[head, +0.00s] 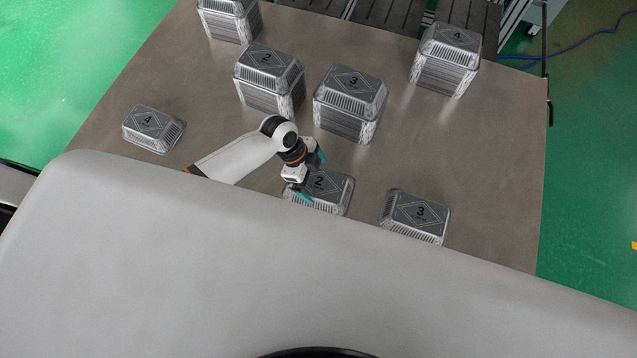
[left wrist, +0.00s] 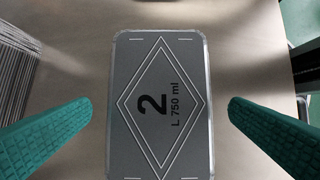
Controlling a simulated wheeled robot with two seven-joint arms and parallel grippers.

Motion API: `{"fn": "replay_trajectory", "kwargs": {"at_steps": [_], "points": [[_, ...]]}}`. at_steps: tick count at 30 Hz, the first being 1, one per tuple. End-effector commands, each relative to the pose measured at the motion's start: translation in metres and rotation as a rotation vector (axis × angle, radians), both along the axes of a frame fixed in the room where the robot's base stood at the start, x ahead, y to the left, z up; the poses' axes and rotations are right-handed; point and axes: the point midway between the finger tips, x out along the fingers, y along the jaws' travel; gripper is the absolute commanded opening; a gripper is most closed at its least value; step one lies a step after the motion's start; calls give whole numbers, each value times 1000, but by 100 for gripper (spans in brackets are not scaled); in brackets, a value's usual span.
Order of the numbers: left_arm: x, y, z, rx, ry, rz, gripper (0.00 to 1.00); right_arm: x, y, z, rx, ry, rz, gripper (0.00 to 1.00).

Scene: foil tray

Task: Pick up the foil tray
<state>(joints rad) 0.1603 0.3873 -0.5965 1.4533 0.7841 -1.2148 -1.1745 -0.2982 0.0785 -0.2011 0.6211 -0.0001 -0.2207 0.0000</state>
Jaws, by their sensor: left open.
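A silver foil tray with a lid marked 2 (head: 330,188) lies on the table near my body. It also shows in the left wrist view (left wrist: 185,75), where its lid reads "2 L 750 ml". My left gripper (head: 313,178) is open over this tray, with one teal finger on each side of it. In the left wrist view the teal fingertips (left wrist: 160,105) stand apart from the tray's long sides, with gaps on both sides. The tray's lower end is cut off in that view. My right gripper is not in view.
A single tray marked 3 (head: 415,216) lies to the right and one marked 4 (head: 154,130) at the left. Taller stacks marked 2 (head: 269,80), 3 (head: 350,103) and 4 (head: 445,60) stand farther back. The table (head: 480,150) is bare at the right.

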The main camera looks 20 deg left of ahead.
Motion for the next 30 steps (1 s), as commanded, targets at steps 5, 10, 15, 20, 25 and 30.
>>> {"fn": "replay_trajectory", "kwargs": {"at_steps": [5,10,15,20,25,30], "points": [[0,-7,-19,0,-1,1,100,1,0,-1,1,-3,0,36],[0,-8,-21,1,-2,1,100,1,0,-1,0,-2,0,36],[0,-8,-20,1,-2,1,87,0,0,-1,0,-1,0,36],[0,-8,-20,1,-1,0,70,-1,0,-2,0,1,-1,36],[0,-8,-20,0,-1,1,70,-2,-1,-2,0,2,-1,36],[0,-8,-18,0,-2,1,69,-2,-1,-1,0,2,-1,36]]}}
